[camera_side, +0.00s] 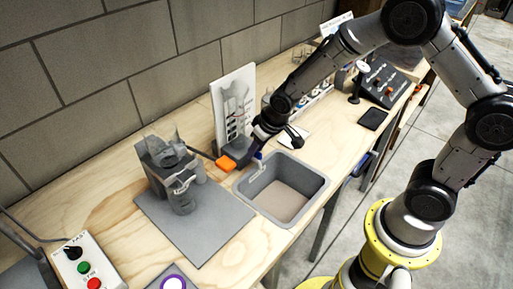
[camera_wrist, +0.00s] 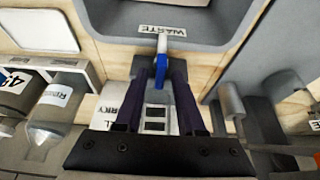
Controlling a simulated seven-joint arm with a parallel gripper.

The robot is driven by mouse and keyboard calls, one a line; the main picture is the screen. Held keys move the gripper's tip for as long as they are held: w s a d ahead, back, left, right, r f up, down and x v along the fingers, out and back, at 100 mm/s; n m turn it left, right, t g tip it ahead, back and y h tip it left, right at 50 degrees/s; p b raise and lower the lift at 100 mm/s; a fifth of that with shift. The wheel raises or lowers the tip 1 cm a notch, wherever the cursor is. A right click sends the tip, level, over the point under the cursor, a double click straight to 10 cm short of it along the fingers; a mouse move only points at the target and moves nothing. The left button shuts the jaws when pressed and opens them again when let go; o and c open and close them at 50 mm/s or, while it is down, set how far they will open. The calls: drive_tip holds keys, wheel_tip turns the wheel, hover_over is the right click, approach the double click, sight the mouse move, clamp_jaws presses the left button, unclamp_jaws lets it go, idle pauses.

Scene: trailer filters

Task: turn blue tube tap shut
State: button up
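The blue tap (camera_wrist: 161,66) is a small blue piece on a white tube at the sink rim, near the "WASTE" label in the wrist view. In the side view, the blue tap (camera_side: 257,157) shows as a small blue spot at the sink's back left corner. My gripper (camera_wrist: 160,72) points down at it, with one dark purple finger on each side of the tap. The fingers look apart, and I cannot tell whether either touches the tap. In the side view, my gripper (camera_side: 258,146) is largely hidden by its own wrist.
The grey sink (camera_side: 307,213) is set in the wooden bench. A grey apparatus (camera_side: 176,174) stands on a grey mat (camera_side: 208,238). A white board (camera_side: 236,88) stands behind. Labelled bottles (camera_wrist: 52,101) stand nearby.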

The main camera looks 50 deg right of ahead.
clamp_jaws()
drive_tip(key=shift+m, duration=0.5)
drive_tip(key=m+h, duration=0.1)
drive_tip(key=m, duration=0.1)
drive_tip(key=m+h, duration=0.1)
drive_tip(key=m, duration=0.1)
drive_tip(key=shift+a+m, duration=0.2)
drive_tip(key=shift+m, duration=0.1)
drive_tip(key=m+g+h, duration=0.1)
drive_tip(key=m, duration=0.2)
drive_tip(key=m+g+h, duration=0.1)
drive_tip(key=m, duration=0.2)
drive_tip(key=shift+w+a, duration=0.1)
drive_tip(key=shift+w, duration=0.05)
drive_tip(key=shift+r+m, duration=0.1)
drive_tip(key=shift+m, duration=0.2)
drive_tip(key=shift+o, duration=1)
unclamp_jaws()
